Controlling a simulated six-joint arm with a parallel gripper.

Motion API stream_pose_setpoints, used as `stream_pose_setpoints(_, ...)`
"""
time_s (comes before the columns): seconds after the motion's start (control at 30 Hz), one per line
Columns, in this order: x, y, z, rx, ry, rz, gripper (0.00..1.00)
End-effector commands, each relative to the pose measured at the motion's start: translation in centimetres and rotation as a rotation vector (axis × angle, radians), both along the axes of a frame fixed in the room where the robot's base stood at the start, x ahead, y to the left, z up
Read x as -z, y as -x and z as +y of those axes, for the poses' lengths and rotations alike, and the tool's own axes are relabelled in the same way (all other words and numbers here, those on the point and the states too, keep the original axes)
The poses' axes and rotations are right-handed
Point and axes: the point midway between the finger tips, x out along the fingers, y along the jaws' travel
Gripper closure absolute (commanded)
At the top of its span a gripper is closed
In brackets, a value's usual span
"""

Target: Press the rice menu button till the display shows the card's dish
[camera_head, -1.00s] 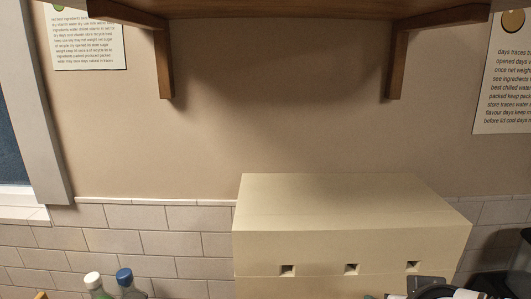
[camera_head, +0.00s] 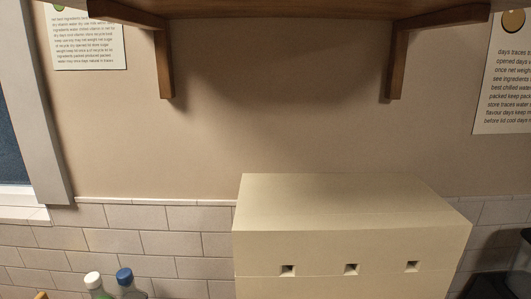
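The rice menu button, the display and the card are not recognizable in the head view. A large cream box-shaped body (camera_head: 340,205) stands against the tiled wall at the lower right. Its front has a row of three small dark square recesses, and its lower part is cut off by the frame's bottom edge. I cannot tell whether it is the appliance. My gripper is not in view.
A wooden shelf (camera_head: 290,8) on two brackets hangs above. Two bottles, one with a white cap (camera_head: 92,280) and one with a blue cap (camera_head: 124,275), stand at the lower left. A dark object (camera_head: 522,262) is at the right edge. Printed sheets hang on the wall.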

Motion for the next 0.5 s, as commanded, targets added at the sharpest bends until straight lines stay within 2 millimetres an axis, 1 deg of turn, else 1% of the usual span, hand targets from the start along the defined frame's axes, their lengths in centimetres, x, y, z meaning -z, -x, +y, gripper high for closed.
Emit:
stream_pose_setpoints(0.03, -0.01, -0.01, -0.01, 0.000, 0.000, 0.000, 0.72)
stream_pose_setpoints(0.1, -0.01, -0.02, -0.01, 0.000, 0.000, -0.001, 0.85)
stream_pose_setpoints(0.2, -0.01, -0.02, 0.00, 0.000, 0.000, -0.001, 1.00)
stream_pose_setpoints(0.5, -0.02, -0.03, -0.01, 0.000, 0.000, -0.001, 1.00)
